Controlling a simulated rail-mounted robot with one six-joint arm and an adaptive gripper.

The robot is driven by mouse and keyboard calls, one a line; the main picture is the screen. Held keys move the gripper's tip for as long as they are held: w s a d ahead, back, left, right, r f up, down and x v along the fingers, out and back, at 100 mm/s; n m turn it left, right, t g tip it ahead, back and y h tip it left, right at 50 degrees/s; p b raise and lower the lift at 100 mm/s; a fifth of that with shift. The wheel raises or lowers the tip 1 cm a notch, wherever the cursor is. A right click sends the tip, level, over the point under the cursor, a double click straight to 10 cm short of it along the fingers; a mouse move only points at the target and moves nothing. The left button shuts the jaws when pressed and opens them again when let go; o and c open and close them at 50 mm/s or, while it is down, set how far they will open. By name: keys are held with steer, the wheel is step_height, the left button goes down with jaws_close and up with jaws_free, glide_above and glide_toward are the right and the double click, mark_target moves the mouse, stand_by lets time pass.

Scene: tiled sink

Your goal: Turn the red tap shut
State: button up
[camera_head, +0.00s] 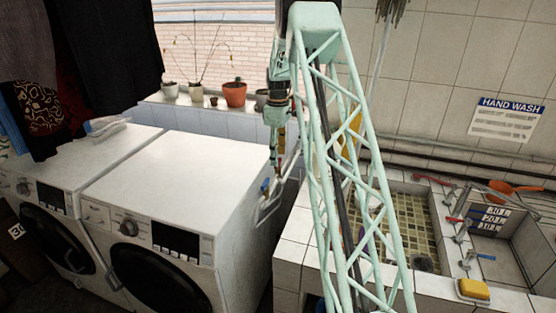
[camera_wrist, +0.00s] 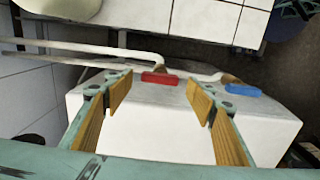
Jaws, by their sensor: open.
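In the wrist view a red tap handle (camera_wrist: 160,78) sits on a white pipe, a little beyond the gap between my fingertips. It lies crosswise in the picture. My gripper (camera_wrist: 160,98) is open and empty, one finger to each side of that gap. I cannot tell the remaining distance to the handle. In the head view my gripper (camera_head: 277,168) points down beside the right washing machine, close to the white pipes (camera_head: 270,208). The red handle cannot be made out there. Red-handled taps (camera_head: 453,220) also show at the sink on the right, away from my gripper.
A blue tap handle (camera_wrist: 243,89) sits right of the red one in the wrist view. A white washing machine (camera_head: 175,190) stands left of my gripper. The tiled sink (camera_head: 295,255) is to the right. Potted plants (camera_head: 234,94) line the windowsill behind.

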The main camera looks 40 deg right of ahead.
steer(key=shift+f, duration=1.1)
steer(key=shift+c, duration=0.2)
steer(key=c, duration=0.8)
